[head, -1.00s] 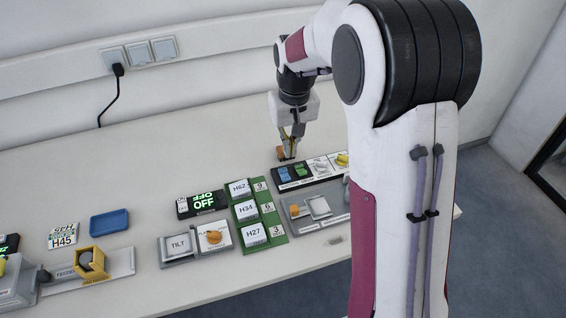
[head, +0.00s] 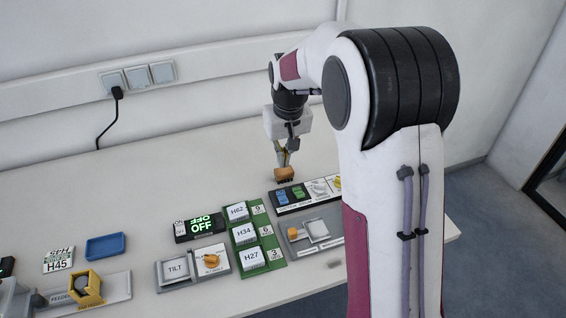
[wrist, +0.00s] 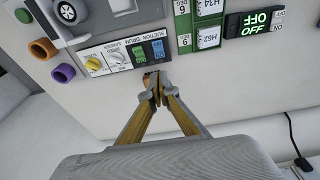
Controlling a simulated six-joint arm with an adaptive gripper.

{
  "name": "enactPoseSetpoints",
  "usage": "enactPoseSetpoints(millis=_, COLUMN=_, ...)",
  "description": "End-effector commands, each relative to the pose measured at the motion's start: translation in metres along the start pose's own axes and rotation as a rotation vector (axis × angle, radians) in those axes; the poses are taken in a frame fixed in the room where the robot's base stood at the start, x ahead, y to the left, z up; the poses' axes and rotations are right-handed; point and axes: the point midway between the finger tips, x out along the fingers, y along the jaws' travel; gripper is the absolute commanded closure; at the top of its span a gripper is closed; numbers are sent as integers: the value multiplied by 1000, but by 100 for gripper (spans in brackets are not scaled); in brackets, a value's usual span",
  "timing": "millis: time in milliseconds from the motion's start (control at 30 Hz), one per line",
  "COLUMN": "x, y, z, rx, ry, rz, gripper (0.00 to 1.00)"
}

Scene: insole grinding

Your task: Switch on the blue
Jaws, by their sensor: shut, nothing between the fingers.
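The blue switch (head: 281,196) is on a dark control panel at the back of the table, left of a green switch. In the wrist view the blue switch (wrist: 157,48) sits at the panel's end, under small lettering that includes SUCTION. My gripper (head: 284,164) is shut and empty, pointing down behind the panel. In the wrist view its fingertips (wrist: 156,88) are together, just short of the blue switch. I cannot tell their exact height. An orange block with a dark underside (head: 285,174) lies behind the panel, partly covered by the fingers in the wrist view.
A green board (head: 267,256) with labelled white boxes and a display reading OFF (head: 200,226) are left of the panel. Knobs (wrist: 93,63) share the panel. The table behind is mostly clear.

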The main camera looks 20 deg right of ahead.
Motion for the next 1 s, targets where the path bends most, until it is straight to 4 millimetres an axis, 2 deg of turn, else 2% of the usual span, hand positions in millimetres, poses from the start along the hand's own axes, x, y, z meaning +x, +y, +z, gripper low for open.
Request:
enactPoseSetpoints(millis=700, x=92, y=0, z=1, rx=0, ry=-4, rz=0, gripper=100)
enactPoseSetpoints(millis=1000, x=122, y=0, z=1, rx=0, ry=-2, rz=0, gripper=100)
